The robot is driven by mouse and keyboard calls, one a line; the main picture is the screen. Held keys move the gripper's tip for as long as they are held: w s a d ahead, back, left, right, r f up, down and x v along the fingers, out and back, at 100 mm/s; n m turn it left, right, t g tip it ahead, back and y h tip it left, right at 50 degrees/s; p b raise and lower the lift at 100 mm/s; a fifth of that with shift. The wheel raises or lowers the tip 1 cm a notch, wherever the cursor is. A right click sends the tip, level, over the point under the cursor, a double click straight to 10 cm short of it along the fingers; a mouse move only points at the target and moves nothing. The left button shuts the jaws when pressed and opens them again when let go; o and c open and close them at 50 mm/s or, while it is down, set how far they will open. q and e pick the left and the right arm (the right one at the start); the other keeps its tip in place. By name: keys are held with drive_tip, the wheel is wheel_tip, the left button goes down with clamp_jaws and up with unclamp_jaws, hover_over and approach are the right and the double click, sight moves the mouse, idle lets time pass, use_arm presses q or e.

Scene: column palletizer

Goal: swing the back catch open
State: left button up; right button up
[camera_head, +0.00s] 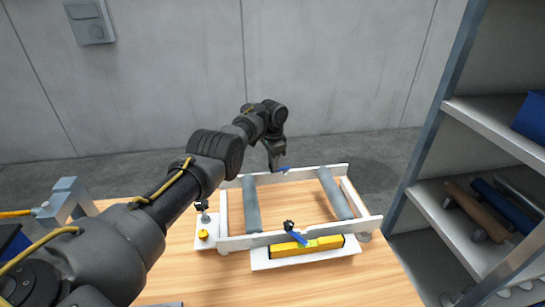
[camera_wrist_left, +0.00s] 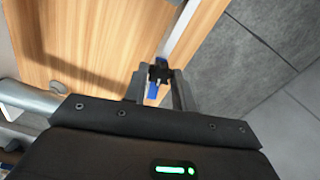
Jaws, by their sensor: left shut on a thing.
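The back catch (camera_head: 285,169) is a small blue lever at the back rail (camera_head: 318,170) of the white frame. My left gripper (camera_head: 277,166) reaches down to it from above, with its fingers shut on the catch. In the left wrist view the fingertips (camera_wrist_left: 159,76) close around a black part of the catch, and its blue lever (camera_wrist_left: 153,91) shows between the fingers. The fingers hide much of it. A similar front catch (camera_head: 299,237) with a black knob sits at the front rail. My right gripper is not in view.
Two grey rollers (camera_head: 252,206) (camera_head: 335,193) cross the frame on the wooden table (camera_head: 360,280). A yellow bar (camera_head: 303,248) lies along the front. A shelf rack (camera_head: 430,200) stands at the right. A grey bracket (camera_head: 68,198) is at the left.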

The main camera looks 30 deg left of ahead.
use_arm(q)
drive_tip(key=shift+r+n+p, duration=0.2)
drive_tip(key=shift+n+p, duration=0.5)
drive_tip(key=shift+n, duration=0.3)
drive_tip(key=shift+f+n+p, duration=0.1)
drive_tip(key=shift+n+p, duration=0.6)
drive_tip(key=shift+n, duration=0.5)
drive_tip(key=shift+n+p, duration=0.45)
drive_tip(key=shift+n, duration=1.15)
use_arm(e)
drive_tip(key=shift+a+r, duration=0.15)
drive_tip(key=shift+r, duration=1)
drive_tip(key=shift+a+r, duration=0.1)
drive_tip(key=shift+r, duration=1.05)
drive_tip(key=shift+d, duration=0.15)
use_arm(q)
drive_tip(key=shift+w, duration=0.1)
drive_tip(key=o, duration=1)
drive_tip(key=shift+f, duration=0.1)
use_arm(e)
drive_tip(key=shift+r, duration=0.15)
